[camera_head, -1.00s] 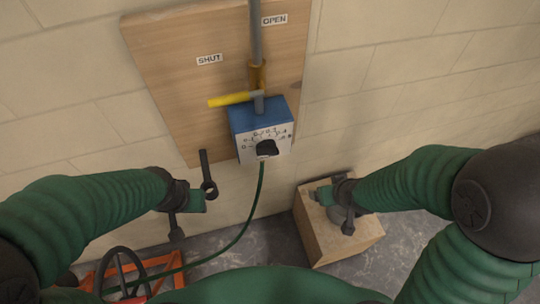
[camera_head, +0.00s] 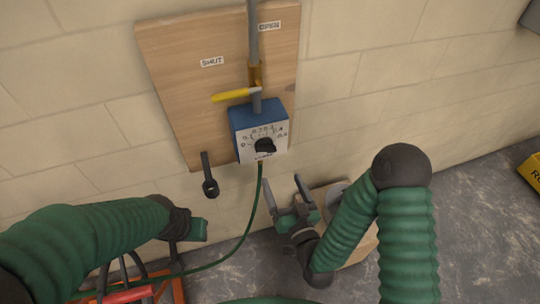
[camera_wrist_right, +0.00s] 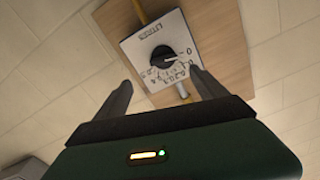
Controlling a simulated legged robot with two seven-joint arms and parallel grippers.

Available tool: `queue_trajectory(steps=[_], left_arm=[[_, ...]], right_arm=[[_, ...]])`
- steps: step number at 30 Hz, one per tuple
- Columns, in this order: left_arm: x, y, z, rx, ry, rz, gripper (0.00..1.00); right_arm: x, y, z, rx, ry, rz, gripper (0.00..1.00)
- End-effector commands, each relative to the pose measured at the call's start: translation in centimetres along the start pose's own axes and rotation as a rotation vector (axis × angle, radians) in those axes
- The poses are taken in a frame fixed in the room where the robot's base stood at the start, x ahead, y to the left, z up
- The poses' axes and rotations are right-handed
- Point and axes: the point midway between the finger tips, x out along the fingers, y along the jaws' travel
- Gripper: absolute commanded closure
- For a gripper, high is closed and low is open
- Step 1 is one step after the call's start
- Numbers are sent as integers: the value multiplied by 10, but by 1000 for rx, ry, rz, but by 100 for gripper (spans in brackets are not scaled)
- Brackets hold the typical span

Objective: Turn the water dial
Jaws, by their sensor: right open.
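The water dial is a black knob (camera_head: 264,147) on the white numbered face of a blue box (camera_head: 258,116), fixed to a wooden board. In the right wrist view the knob (camera_wrist_right: 163,58) appears beyond my fingers, with its scale upside down. My right gripper (camera_head: 285,184) is below and slightly right of the dial, pointing up at it, apart from it. Its two fingers (camera_wrist_right: 158,80) are spread with nothing between them. My left gripper (camera_head: 190,226) is at the lower left, away from the dial; its fingers are too unclear to judge.
A dark fitting (camera_head: 209,184) sticks out below the board. A green hose (camera_head: 250,222) hangs from the box. A wooden block (camera_head: 358,249) is partly behind my right arm.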

Motion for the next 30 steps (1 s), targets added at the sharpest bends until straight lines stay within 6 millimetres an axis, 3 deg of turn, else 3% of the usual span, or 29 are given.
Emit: queue_trajectory(steps=[1, 9, 15, 26, 30], left_arm=[[-13, 0, -4, 0, 4, 0, 64], [-30, 0, -8, -1, 5, 0, 64], [-36, 0, -10, -1, 4, 0, 64], [-36, 0, -10, 0, 4, 0, 64], [-36, 0, -10, -1, 4, 0, 64]], right_arm=[[14, -2, -9, 0, 4, 3, 18], [84, -1, -7, 1, 1, 2, 18], [118, 0, -5, 2, 0, 2, 18], [126, 0, -3, 0, -2, 2, 19], [126, 0, -3, 0, -2, 2, 38]])
